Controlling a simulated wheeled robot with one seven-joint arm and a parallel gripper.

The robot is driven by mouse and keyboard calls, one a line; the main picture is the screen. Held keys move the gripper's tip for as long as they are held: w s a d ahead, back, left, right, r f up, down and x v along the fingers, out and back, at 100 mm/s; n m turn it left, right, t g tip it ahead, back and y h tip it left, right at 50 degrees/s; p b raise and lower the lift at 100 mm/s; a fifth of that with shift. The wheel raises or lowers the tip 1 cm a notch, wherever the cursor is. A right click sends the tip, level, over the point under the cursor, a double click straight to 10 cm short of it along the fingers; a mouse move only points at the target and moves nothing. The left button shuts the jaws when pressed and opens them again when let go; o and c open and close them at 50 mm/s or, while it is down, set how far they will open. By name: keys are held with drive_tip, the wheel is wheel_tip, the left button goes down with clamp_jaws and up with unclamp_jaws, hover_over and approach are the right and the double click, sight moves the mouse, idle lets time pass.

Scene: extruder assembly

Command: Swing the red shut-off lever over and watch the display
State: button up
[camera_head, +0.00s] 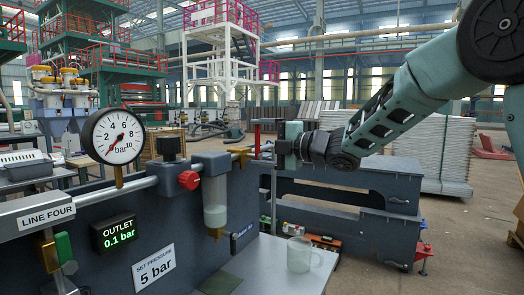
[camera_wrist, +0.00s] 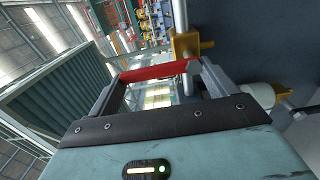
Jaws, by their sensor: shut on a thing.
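The red shut-off lever (camera_wrist: 155,72) lies between the fingers of my gripper (camera_wrist: 160,85) in the wrist view, and the gripper is shut on it. The lever's red handle also shows upright in the head view (camera_head: 257,140), just left of my gripper (camera_head: 276,148). The brass valve body (camera_wrist: 187,45) is beside the lever's end. The outlet display (camera_head: 119,233) reads 0.1 bar in green. The round gauge (camera_head: 118,136) has its needle near the low end.
A set-pressure sign (camera_head: 154,268) reads 5 bar. Grey workbenches (camera_head: 365,230) stand behind.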

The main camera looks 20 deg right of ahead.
idle(0.4)
drive_tip(key=o, duration=1.3)
drive_tip(key=shift+c, duration=0.2)
drive_tip(key=shift+s, duration=0.1)
drive_tip(key=b+v, duration=0.1)
drive_tip(key=v, duration=1.6)
drive_tip(key=shift+d, duration=0.15)
